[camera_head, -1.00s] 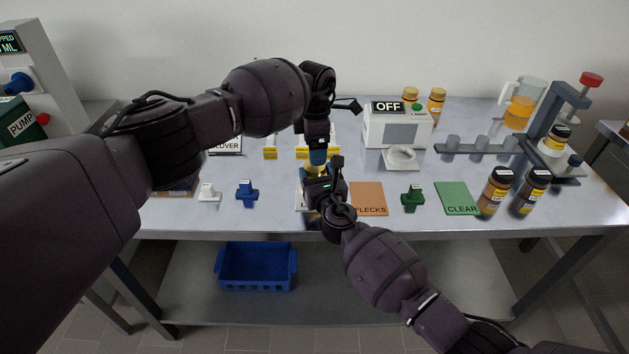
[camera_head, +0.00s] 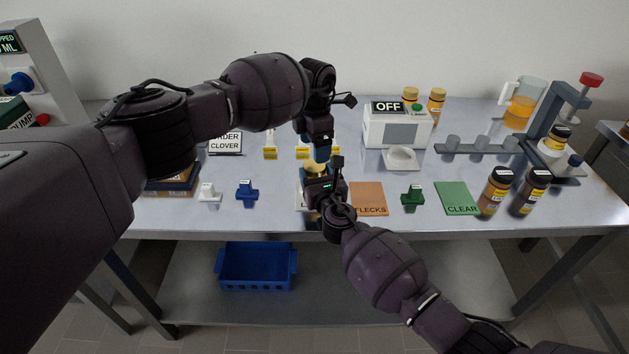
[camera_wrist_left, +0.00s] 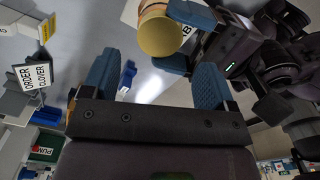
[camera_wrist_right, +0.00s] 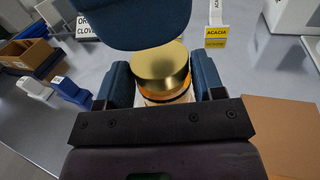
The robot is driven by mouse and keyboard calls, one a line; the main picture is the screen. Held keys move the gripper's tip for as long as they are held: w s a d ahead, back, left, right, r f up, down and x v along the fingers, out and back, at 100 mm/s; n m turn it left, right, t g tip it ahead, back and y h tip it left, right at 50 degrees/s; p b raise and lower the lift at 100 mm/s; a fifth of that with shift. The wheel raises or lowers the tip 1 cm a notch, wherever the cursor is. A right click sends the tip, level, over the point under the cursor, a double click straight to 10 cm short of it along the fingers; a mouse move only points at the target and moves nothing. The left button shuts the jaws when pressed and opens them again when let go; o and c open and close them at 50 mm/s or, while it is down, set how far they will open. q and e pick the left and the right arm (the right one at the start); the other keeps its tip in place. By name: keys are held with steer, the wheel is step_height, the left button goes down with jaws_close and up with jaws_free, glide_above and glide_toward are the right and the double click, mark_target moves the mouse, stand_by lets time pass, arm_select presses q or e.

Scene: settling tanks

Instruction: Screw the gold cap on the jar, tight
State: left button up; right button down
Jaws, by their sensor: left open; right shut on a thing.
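The jar, amber with a gold cap on its mouth, stands between the fingers of my right gripper (camera_head: 318,185). In the right wrist view the gold cap (camera_wrist_right: 160,66) sits on top and the amber jar (camera_wrist_right: 180,96) shows below it, the fingers on both sides. I cannot tell how tight the cap is. The cap also shows in the head view (camera_head: 315,166) and the left wrist view (camera_wrist_left: 160,36). My left gripper (camera_head: 318,150) is open and empty, just above and behind the cap; its fingers (camera_wrist_left: 153,82) are apart. A blue finger crosses the top of the right wrist view.
An orange FLECKS mat (camera_head: 368,199) and a green CLEAR mat (camera_head: 457,198) lie to the right. Two dark-capped jars (camera_head: 495,191) stand beyond them. A white device marked OFF (camera_head: 397,127) is behind. Blue (camera_head: 246,191) and white (camera_head: 208,193) small pieces stand left.

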mark_target(314, 165)
arm_select(q)
steer(key=shift+f, duration=2.9)
steer(key=c, duration=1)
steer(key=shift+o, duration=0.2)
steer(key=shift+m, duration=1.6)
steer(key=o, duration=1)
steer(key=shift+r, duration=2.3)
steer(key=shift+c, duration=0.2)
